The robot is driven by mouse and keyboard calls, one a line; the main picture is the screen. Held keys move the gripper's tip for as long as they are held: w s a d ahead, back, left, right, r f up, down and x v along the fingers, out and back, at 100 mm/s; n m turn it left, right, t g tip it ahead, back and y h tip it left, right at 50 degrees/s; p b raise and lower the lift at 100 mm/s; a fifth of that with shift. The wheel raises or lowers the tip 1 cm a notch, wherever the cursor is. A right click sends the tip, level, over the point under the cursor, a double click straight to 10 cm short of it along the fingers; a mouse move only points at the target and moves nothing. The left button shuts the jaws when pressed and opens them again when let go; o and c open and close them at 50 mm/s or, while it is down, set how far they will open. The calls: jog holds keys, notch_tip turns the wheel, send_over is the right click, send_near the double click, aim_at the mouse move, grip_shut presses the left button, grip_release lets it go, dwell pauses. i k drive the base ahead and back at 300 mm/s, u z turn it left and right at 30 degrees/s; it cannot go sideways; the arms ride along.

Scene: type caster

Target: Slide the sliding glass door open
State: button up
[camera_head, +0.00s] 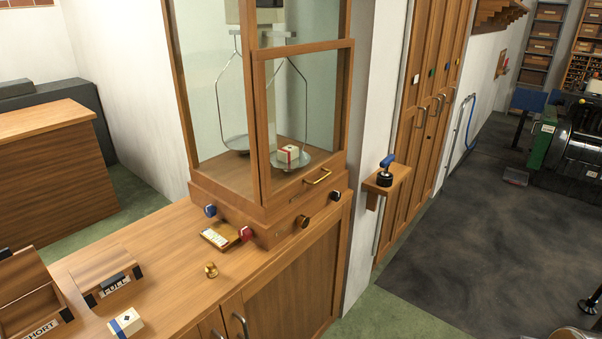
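The sliding glass door (303,48) is a wood-framed pane on the front of a tall wooden balance case (180,75). Its lower edge is down at the case's base, so it looks closed. Inside the case, behind the glass, a small white block with a red band (288,153) sits on the right-hand pan (303,163) of the balance. My gripper is not in view.
The case stands on a wooden cabinet (165,240). Coloured knobs (246,233) and a small tray (220,235) are at its foot. A wall shelf (388,187) is to the right.

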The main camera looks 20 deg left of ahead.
aim_at(270, 197)
jog(key=u, duration=0.4)
jog(key=i, duration=0.5)
jog(key=u, duration=0.85)
jog(key=i, duration=0.7)
jog(key=u, duration=0.45)
